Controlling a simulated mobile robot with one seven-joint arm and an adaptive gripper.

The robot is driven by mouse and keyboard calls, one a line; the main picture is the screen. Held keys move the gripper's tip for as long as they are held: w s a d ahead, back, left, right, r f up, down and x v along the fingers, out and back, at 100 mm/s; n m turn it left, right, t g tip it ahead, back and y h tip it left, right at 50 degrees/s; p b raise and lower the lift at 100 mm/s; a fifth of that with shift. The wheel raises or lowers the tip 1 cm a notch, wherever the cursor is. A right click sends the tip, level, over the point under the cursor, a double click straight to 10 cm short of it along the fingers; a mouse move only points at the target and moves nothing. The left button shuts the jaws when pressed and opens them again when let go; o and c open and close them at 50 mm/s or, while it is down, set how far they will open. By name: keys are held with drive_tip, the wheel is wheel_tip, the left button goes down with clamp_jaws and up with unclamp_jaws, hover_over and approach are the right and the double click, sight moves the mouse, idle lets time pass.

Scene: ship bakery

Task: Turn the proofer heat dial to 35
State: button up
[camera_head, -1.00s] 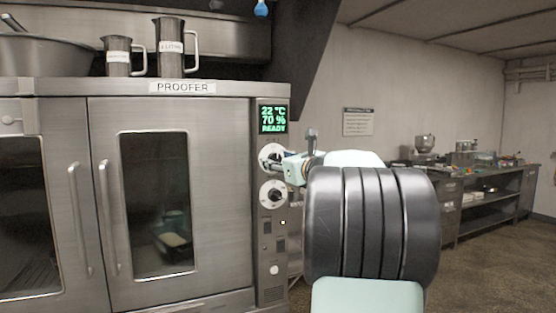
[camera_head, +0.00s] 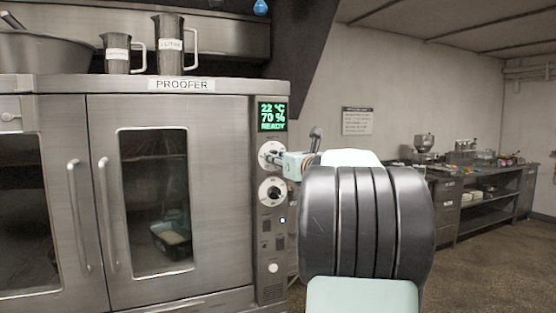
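The steel proofer (camera_head: 180,86) stands on the left, its doors shut. A narrow control panel (camera_head: 267,225) runs down its right edge. The green display (camera_head: 272,117) reads 22 °C, 70 % and READY. Below it are two round dials with pale plates, an upper dial (camera_head: 265,155) and a lower dial (camera_head: 271,191). Their small markings are too blurred to read, so I cannot tell which is heat. My gripper (camera_head: 284,160) is at the upper dial, covering its right part. Whether its fingers touch or grip the knob cannot be made out. My arm hides the area right of the panel.
Two metal jugs (camera_head: 117,58) (camera_head: 168,45) and a large bowl (camera_head: 45,52) stand on top of the proofer. A workbench (camera_head: 490,190) with equipment lines the right wall. The floor (camera_head: 470,265) at the right is clear.

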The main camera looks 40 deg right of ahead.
drive_tip(key=shift+a+f+m+g+h+p, duration=0.25)
drive_tip(key=shift+m+p, duration=1.2)
drive_tip(key=shift+m, duration=3.8)
drive_tip(key=shift+d+r+m+t+h+p, duration=0.15)
drive_tip(key=shift+m+h+p, duration=0.85)
drive_tip(key=shift+m, duration=4.3)
drive_tip(key=shift+f+m+g+y+p, duration=0.2)
drive_tip(key=shift+m+p, duration=1.75)
drive_tip(key=shift+m, duration=3.3)
drive_tip(key=o, duration=1.2)
drive_tip(key=shift+c, duration=0.2)
